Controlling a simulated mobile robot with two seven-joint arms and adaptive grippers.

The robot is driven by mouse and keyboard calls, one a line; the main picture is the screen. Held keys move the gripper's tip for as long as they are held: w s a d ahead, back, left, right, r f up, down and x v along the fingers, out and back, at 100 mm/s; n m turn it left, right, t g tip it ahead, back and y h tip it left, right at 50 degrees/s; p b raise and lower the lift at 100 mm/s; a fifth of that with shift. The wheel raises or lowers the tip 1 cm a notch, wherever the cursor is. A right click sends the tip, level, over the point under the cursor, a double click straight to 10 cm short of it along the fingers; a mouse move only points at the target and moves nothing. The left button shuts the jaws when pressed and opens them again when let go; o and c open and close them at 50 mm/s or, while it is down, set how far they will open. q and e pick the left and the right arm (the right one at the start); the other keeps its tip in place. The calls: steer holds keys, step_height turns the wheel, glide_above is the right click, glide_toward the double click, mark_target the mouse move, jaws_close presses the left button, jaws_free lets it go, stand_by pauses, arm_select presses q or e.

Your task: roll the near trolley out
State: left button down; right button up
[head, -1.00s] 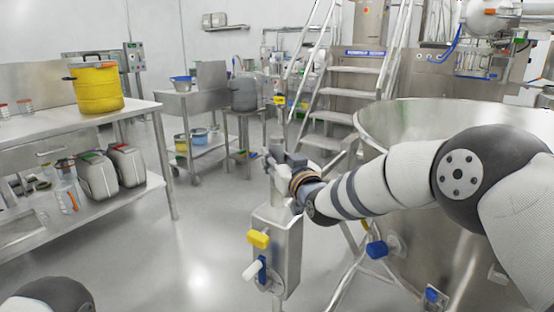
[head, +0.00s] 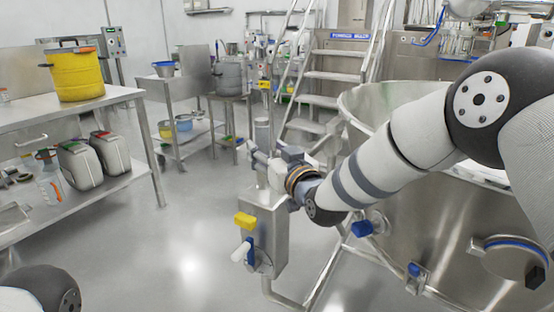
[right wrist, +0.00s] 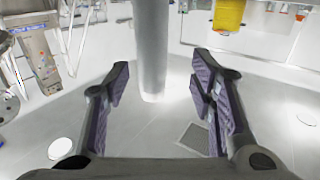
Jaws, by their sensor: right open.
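My right gripper (head: 268,166) is open at an upright grey steel post (head: 262,135). In the right wrist view the post (right wrist: 151,50) stands between the two spread fingers (right wrist: 160,85), with gaps on both sides. Below the gripper is a steel box (head: 266,225) with a yellow knob and a white-and-blue lever. A large round steel tub (head: 400,240) stands to its right, with pipes low between them. I cannot tell whether post and tub form one trolley. A steel trolley (head: 190,145) with a bowl on top stands farther back. My left gripper is not in view.
A steel bench (head: 130,93) on the left bears a yellow pot (head: 75,74); grey canisters (head: 80,165) stand on its lower shelf. Steel steps (head: 335,76) rise behind the post. The floor (head: 185,240) between bench and post is clear.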

steer(key=v, duration=0.6)
steer(key=shift+s, duration=0.35)
steer(key=s+d+f+m+g+h+p, duration=0.15)
steer(key=s+d+f+g, duration=0.25)
steer(key=s+f, duration=0.65)
steer(key=s+d+f+m+g+h+p, duration=0.1)
steer(key=s+d+f+g+h, duration=0.2)
steer(key=s+f, duration=0.8)
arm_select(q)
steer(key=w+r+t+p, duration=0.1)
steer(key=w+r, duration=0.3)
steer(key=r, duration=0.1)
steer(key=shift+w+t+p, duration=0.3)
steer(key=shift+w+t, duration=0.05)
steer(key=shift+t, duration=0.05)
arm_select(e)
steer(key=s+d+f+g, duration=0.3)
steer(key=s+g, duration=0.1)
steer(key=s, duration=0.7)
steer(key=s+d+f+m+g+h, duration=0.1)
steer(key=s+d+f+g, duration=0.2)
steer(key=s, duration=0.8)
steer(key=s+d+f+m+g, duration=0.1)
steer(key=s+d+f+g, duration=0.2)
steer(key=s, duration=0.9)
steer(key=g, duration=0.2)
steer(key=shift+f+g+h, duration=0.3)
steer(key=shift+f+h, duration=0.05)
